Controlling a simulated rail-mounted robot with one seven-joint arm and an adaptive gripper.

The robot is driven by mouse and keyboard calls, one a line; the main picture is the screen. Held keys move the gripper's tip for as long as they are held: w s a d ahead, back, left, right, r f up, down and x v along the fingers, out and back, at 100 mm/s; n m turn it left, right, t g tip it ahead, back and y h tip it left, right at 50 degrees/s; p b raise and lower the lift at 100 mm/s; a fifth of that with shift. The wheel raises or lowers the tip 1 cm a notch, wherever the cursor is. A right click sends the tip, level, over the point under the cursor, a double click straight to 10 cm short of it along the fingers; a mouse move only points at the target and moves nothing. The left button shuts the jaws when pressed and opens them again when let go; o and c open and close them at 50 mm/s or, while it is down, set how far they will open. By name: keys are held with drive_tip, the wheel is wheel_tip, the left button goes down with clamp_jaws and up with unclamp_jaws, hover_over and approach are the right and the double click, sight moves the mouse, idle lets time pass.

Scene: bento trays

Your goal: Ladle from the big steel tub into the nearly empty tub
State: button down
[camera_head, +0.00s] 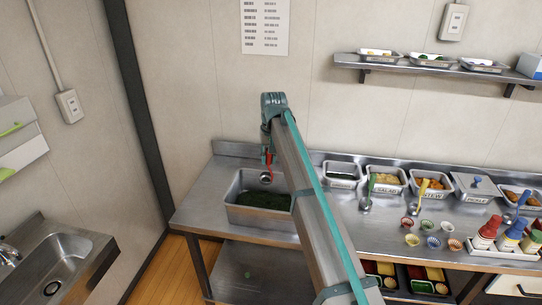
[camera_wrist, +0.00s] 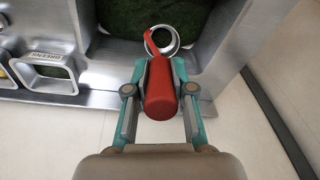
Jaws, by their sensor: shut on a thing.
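The big steel tub (camera_head: 238,216) stands on the counter's left part, with dark green contents low inside it; its far part also shows in the wrist view (camera_wrist: 83,15). My gripper (camera_wrist: 160,88) is shut on the red handle of a ladle (camera_wrist: 161,97). In the head view the ladle's steel bowl (camera_head: 266,178) hangs at the tub's back side, seemingly above the contents.
Labelled tubs with yellow and orange food (camera_head: 390,189) line the counter's back to the right, with spoons by them. Small coloured cups (camera_head: 427,225) and a bottle tray (camera_head: 500,252) stand in front. A wall shelf (camera_head: 430,65) is above. My arm hides the middle of the counter.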

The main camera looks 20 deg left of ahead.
wheel_tip(320, 180, down, 14)
drive_tip(key=b, duration=0.4)
drive_tip(key=shift+f, duration=0.25)
drive_tip(key=shift+r, duration=0.1)
idle(1.4)
drive_tip(key=shift+r+p, duration=3.75)
drive_tip(key=shift+r, duration=3.95)
